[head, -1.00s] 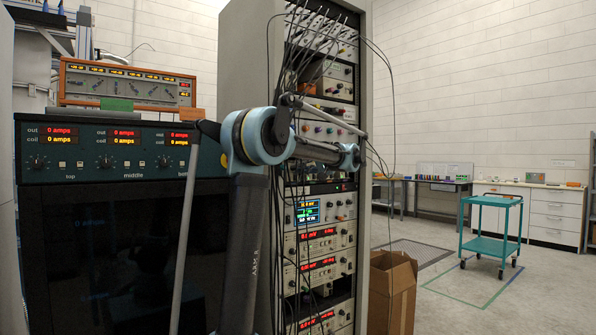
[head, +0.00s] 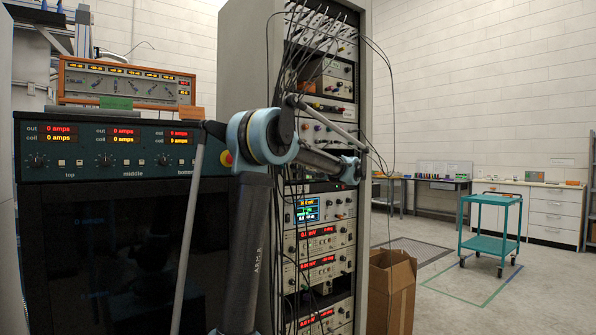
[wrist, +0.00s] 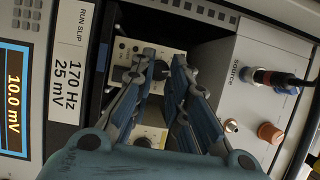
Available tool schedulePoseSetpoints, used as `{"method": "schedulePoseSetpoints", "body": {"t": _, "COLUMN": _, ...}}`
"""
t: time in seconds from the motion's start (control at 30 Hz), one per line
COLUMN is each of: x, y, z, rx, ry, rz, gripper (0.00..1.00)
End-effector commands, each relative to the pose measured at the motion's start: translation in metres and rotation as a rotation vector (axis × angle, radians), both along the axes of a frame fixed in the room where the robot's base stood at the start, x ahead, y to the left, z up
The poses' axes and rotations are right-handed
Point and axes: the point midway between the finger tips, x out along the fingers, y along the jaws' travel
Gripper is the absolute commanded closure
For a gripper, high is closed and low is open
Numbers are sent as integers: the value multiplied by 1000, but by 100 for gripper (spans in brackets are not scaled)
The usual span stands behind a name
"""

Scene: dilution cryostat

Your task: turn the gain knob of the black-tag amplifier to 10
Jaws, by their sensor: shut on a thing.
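My gripper (wrist: 163,62) shows in the wrist view with its two blue-grey fingers reaching into a recess in the rack. The fingers are closed on a small dark knob (wrist: 161,71) in front of a pale panel (wrist: 126,48), which I take for the amplifier with the gain knob. The fingers hide most of the knob, and I cannot read its scale or pointer. No black tag can be made out. In the head view my arm reaches across the instrument rack (head: 232,60); the fingertips cannot be made out there.
Cables hang down the rack. A cardboard box (head: 392,290) stands at its right.

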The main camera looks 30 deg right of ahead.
Motion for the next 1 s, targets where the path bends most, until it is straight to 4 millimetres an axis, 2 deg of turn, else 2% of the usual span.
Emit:
{"method": "schedulePoseSetpoints", "body": {"t": 0.27, "x": 0, "y": 0, "z": -2, "rx": -1, "ry": 3, "rz": 0, "gripper": 100}}
{"method": "schedulePoseSetpoints", "body": {"t": 0.3, "x": 0, "y": 0, "z": -2, "rx": -1, "ry": 3, "rz": 0, "gripper": 82}}
{"method": "schedulePoseSetpoints", "body": {"t": 0.4, "x": 0, "y": 0, "z": -2, "rx": -1, "ry": 3, "rz": 0, "gripper": 63}}
{"method": "schedulePoseSetpoints", "body": {"t": 0.8, "x": -1, "y": -1, "z": -1, "rx": -1, "ry": 2, "rz": -1, "gripper": 63}}
{"method": "schedulePoseSetpoints", "body": {"t": 1.0, "x": -17, "y": -9, "z": -1, "rx": -1, "ry": 2, "rz": -2, "gripper": 63}}
